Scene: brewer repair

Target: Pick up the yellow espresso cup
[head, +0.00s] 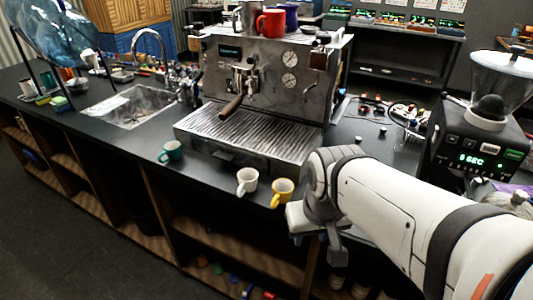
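The yellow espresso cup (276,199) stands upright near the front edge of the dark counter, with its white inside showing at the top. My gripper (338,252) is just right of the yellow cup, in front of the counter edge and pointing down. I see no contact between it and the cup. Its fingers are mostly hidden by the wrist, so I cannot tell how far apart they are.
A steel espresso machine (262,95) with a drip tray (235,135) stands behind the cups. A grinder (480,130) stands at the right. A sink (135,108) is at the left. Open shelves (215,235) lie below the counter.

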